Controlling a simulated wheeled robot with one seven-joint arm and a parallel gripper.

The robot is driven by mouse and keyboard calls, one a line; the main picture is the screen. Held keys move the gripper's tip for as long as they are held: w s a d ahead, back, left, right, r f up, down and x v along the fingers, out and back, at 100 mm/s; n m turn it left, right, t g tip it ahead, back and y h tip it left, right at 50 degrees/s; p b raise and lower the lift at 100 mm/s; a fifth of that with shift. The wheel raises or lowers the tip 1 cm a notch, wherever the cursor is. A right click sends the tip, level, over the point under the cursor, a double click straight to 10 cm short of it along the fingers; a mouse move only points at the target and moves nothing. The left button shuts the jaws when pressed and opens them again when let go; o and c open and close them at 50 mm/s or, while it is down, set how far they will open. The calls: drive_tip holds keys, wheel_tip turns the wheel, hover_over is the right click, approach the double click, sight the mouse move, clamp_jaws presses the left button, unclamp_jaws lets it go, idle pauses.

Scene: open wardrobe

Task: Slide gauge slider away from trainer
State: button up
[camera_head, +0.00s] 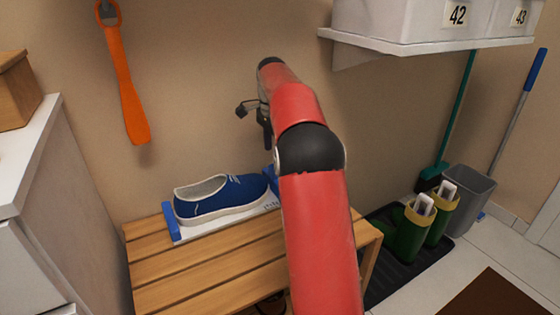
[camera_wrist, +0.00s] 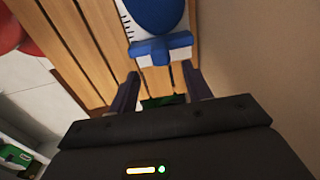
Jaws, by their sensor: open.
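The blue trainer (camera_head: 222,194) with a white sole lies on the white foot gauge (camera_head: 195,233) on a slatted wooden bench. Its rounded end (camera_wrist: 156,12) shows at the top of the wrist view. The blue gauge slider (camera_wrist: 160,47) sits close against that end; I cannot tell if they touch. In the head view the slider (camera_head: 270,178) is partly hidden by my arm. My gripper (camera_head: 262,125) is above the bench, pointing down. In the wrist view my gripper (camera_wrist: 163,89) is open and empty, its fingers apart just below the slider in the picture.
The bench (camera_head: 205,277) has bare slats in front of the gauge. An orange shoehorn (camera_head: 126,90) hangs on the wall behind. A shelf with white boxes (camera_head: 410,22) juts out at upper right. Green boots (camera_head: 415,228) and a grey bin (camera_head: 470,195) stand right of the bench.

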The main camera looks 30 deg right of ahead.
drive_tip(key=shift+w+d+f, duration=0.15)
drive_tip(key=shift+f, duration=0.3)
wheel_tip(320, 180, down, 7)
drive_tip(key=shift+r+b, duration=0.1)
drive_tip(key=shift+b, duration=1)
clamp_jaws()
